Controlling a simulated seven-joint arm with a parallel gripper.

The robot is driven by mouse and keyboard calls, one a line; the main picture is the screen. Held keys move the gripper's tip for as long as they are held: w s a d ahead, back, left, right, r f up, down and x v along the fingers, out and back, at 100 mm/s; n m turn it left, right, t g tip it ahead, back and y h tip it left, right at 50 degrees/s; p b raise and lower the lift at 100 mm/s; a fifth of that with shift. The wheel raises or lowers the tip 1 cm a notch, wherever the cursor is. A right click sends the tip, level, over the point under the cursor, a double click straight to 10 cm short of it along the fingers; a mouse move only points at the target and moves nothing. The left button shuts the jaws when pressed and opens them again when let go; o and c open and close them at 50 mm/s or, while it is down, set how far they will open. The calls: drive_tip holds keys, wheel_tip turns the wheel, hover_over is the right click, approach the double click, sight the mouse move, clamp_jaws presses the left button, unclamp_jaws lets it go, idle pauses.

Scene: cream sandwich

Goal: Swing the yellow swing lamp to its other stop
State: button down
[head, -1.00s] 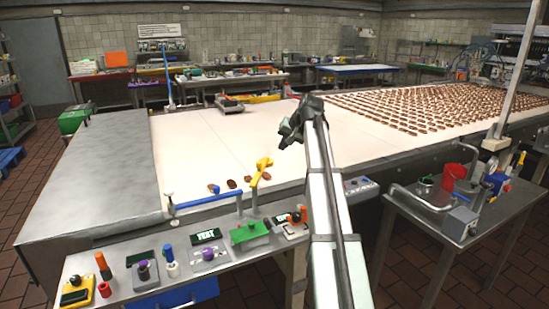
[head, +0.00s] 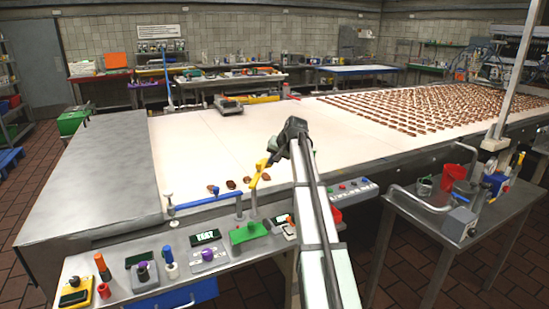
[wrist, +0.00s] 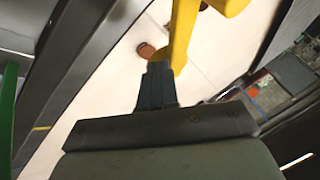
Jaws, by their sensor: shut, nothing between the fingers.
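The yellow swing lamp (head: 256,178) stands at the near edge of the pale conveyor belt in the head view, its upper part bent to the right. In the wrist view its yellow arm (wrist: 183,32) rises just beyond my fingers, with a rounded yellow end at the top right. My gripper (head: 274,158) is right beside the lamp's upper part, on its right in the head view. In the wrist view my gripper (wrist: 157,70) is shut and empty, its tips close to the yellow arm. I cannot tell whether they touch it.
A blue rail (head: 205,201) runs left of the lamp along the belt edge. A green block (head: 249,232), knobs and displays crowd the near bench. A few brown pieces (head: 231,184) lie on the belt by the lamp. The belt's middle is clear.

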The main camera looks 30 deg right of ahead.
drive_tip(key=shift+w, duration=0.1)
idle(0.3)
drive_tip(key=shift+w+a+n+y, duration=0.4)
drive_tip(key=shift+w+a+n, duration=0.25)
drive_tip(key=shift+w+n, duration=0.15)
drive_tip(key=w+a+n+g+y, duration=0.2)
drive_tip(key=w+a+n, duration=0.1)
drive_tip(key=a, duration=0.4)
drive_tip(key=shift+w+a+n, duration=0.3)
drive_tip(key=shift+n, duration=0.5)
drive_tip(key=shift+a, duration=0.1)
